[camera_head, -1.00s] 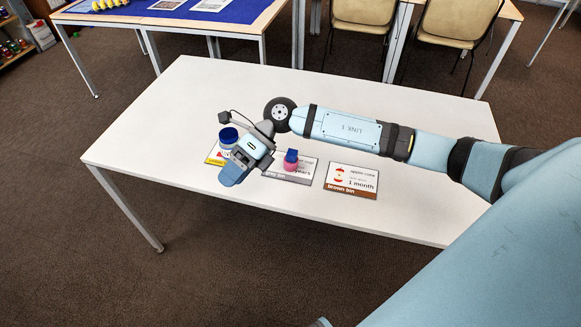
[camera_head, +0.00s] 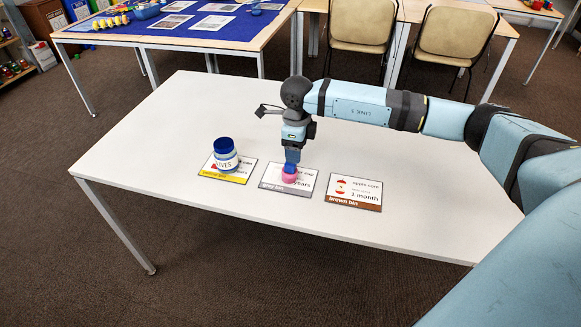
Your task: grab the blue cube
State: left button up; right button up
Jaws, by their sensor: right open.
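The blue cube (camera_head: 290,168) sits on top of a round pink object (camera_head: 288,179) on the gray bin card (camera_head: 272,187). My right gripper (camera_head: 291,165) points straight down over the cube. Its jaws are open and its fingertips are at the cube, hiding much of it. I cannot tell whether the fingers touch the cube. My left gripper is not in view.
The brown bin card (camera_head: 353,192) lies to the right. The rest of the white table (camera_head: 160,150) is clear.

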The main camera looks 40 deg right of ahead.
aim_at(290, 166)
jog(key=f, duration=0.5)
jog(key=shift+s+a+f+b, duration=0.1)
jog(key=shift+a+f+b, duration=0.25)
jog(key=c, duration=1)
